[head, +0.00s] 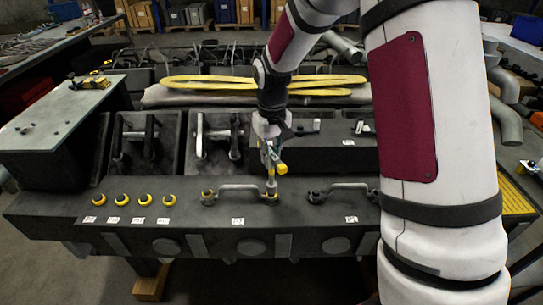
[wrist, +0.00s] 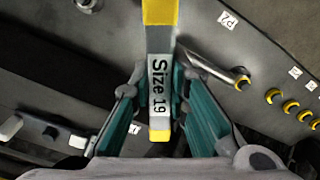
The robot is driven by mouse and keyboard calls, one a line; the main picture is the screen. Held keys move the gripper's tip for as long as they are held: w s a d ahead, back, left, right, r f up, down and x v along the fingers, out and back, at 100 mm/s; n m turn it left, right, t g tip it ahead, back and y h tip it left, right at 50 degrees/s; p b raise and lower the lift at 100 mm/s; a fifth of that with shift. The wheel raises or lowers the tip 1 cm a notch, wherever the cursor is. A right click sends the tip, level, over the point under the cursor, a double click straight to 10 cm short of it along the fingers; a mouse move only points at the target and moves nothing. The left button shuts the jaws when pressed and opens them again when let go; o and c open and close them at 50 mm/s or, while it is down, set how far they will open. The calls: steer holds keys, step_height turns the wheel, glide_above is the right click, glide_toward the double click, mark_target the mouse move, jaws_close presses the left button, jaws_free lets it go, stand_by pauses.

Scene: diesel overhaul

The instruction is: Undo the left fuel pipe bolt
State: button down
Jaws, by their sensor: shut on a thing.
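My gripper (head: 268,152) is shut on a tool marked "Size 19" (wrist: 159,85), grey with yellow ends. In the wrist view, the fingers (wrist: 154,75) stand on either side of its label. In the head view, the tool's yellow end (head: 281,168) shows beside the gripper, and a grey shaft reaches down to the right end of a fuel pipe (head: 238,187). I cannot tell whether it touches the bolt there; that bolt is hidden. The pipe's left end has a yellow-ringed fitting (head: 208,196), also in the wrist view (wrist: 243,80).
Another pipe (head: 349,186) lies to the right, partly behind my arm. Several yellow-ringed fittings (head: 120,199) stand at the left on the dark engine block (head: 70,210). Raised handles (head: 200,135) stand behind. A grey side table (head: 60,112) is at the left.

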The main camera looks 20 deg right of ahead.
steer(key=m, duration=1)
steer(key=shift+a+m, duration=0.1)
steer(key=shift+m, duration=0.2)
steer(key=m, duration=1.1)
steer(key=shift+w, duration=0.1)
steer(key=m, duration=0.4)
steer(key=shift+m, duration=2)
steer(key=shift+f, duration=0.15)
